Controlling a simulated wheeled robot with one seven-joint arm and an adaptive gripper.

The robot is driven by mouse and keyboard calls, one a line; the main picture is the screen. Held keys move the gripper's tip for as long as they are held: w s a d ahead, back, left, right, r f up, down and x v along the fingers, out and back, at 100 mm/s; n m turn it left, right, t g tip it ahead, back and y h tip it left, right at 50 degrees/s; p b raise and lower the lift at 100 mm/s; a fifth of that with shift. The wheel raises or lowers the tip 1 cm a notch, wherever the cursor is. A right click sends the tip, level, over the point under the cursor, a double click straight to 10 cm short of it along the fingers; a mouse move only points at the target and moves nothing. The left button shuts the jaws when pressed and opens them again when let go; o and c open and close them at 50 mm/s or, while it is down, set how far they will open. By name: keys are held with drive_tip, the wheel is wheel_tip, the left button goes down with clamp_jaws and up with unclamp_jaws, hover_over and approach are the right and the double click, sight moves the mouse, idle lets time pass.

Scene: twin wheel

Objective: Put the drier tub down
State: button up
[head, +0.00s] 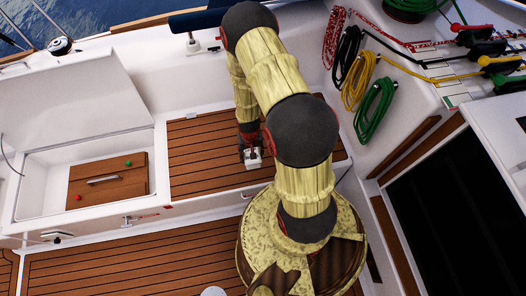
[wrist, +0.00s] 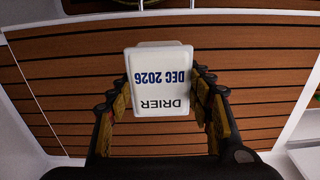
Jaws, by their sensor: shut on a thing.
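The drier tub (wrist: 160,78) is a small white tub, marked "DRIER DEC 2026" in dark letters that read upside down in the wrist view. My gripper (wrist: 163,98) is shut on it, with one finger on each side. In the head view the tub (head: 253,160) shows as a small white box below my gripper (head: 249,147), over the slatted wooden seat (head: 205,160) near its right part. I cannot tell whether its base touches the slats.
Left of the seat is an open locker (head: 40,190) with a wooden board (head: 110,178) inside, bearing a handle and small red and green knobs. Coiled ropes (head: 375,105) hang at the upper right. The seat's left part is clear.

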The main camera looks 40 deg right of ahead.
drive_tip(key=shift+s+d+f+b, duration=0.2)
drive_tip(key=shift+d+f+b, duration=0.55)
drive_tip(key=shift+d+f, duration=0.85)
drive_tip(key=shift+s+d+f+b, duration=0.15)
drive_tip(key=shift+d+f+b, duration=0.6)
drive_tip(key=shift+d+f, duration=0.9)
drive_tip(key=shift+s+d+f+b, duration=0.2)
drive_tip(key=shift+d+f+b, duration=0.75)
drive_tip(key=shift+f, duration=1.1)
drive_tip(key=shift+d, duration=0.15)
drive_tip(key=shift+f, duration=0.2)
drive_tip(key=o, duration=1.4)
drive_tip(key=shift+o, duration=0.3)
drive_tip(key=shift+r, duration=0.1)
